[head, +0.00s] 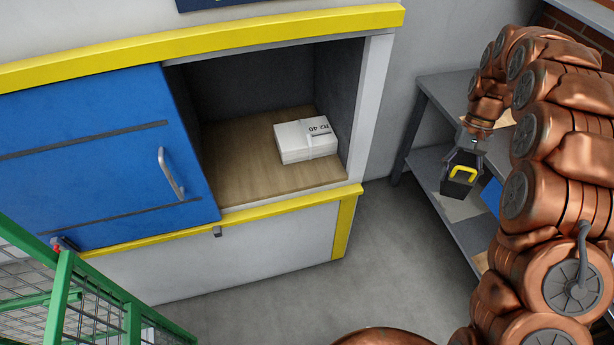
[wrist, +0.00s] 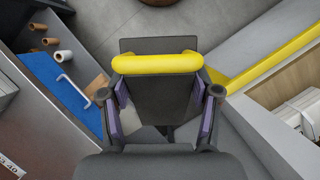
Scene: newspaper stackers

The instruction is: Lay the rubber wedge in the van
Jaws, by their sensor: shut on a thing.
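The rubber wedge (wrist: 155,98) is a black block with a yellow handle, and it also shows in the head view (head: 461,179). My gripper (wrist: 160,112) is shut on it, one finger at each side, and holds it off the floor at the right of the head view. The van (head: 345,240) has yellow trim and a blue sliding door (head: 95,165) that is slid left, leaving the right part of the bay open. Inside, the wooden floor (head: 240,180) carries a white bundle of papers (head: 305,141). The wedge is outside, right of the opening.
A grey shelf rack (head: 437,87) stands right of the van, close behind my gripper. A green mesh cart (head: 65,290) is at the lower left. In the wrist view, brown rolls (wrist: 62,57) and a blue item (wrist: 45,80) lie at the left. The grey floor between is clear.

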